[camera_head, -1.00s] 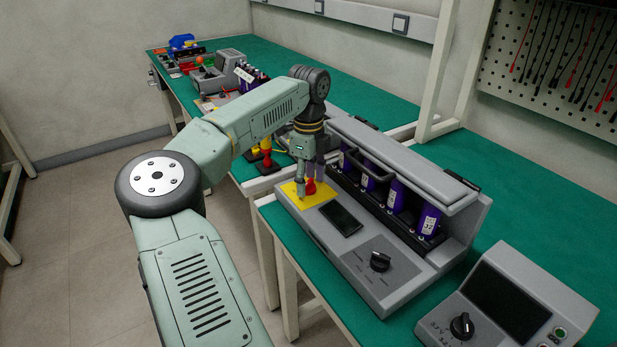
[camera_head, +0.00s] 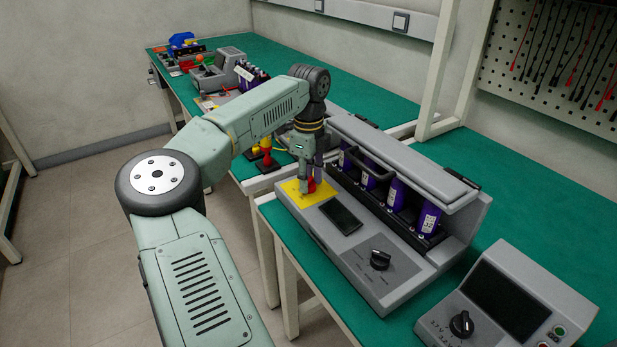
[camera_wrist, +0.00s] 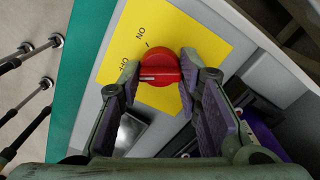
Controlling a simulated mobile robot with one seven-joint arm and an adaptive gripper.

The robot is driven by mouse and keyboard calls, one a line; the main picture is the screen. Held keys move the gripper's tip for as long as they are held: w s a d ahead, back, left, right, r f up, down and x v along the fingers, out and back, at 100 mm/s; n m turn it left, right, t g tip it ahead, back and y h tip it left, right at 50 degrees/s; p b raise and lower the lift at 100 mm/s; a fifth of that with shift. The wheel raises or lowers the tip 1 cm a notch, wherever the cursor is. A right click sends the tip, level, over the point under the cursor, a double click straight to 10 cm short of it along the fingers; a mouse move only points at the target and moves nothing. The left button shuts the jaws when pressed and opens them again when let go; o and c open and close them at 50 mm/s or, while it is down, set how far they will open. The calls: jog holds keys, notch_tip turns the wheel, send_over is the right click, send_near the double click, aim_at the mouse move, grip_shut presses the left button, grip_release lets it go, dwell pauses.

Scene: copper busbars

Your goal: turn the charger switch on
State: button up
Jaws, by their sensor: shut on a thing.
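The charger switch is a red rotary knob (camera_wrist: 160,67) on a yellow plate (camera_wrist: 205,35) marked ON and OFF. Its white line points left in the wrist view, near the OFF label. In the head view the knob (camera_head: 311,186) shows partly behind a finger, on the yellow plate (camera_head: 294,189) at the left end of the grey charger (camera_head: 368,291). My gripper (camera_wrist: 158,73) points down over the plate and is shut on the knob, one finger on each side. It also shows in the head view (camera_head: 310,182).
Purple batteries (camera_head: 428,217) stand in the charger behind a handle (camera_head: 367,165). A black dial (camera_head: 380,260) and a dark screen (camera_head: 340,216) are on its front. A second grey device (camera_head: 507,305) stands at right. Green bench top (camera_head: 505,198) is clear behind.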

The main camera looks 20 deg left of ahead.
jog(key=shift+m, duration=0.3)
jog(key=m, duration=0.5)
jog(key=shift+p, duration=0.4)
jog(key=m+p, duration=0.1)
jog(key=m, duration=0.5)
jog(key=shift+m, duration=0.3)
jog(key=o, duration=1.1)
jog(key=shift+o, duration=0.2)
notch_tip(320, 180, up, 12)
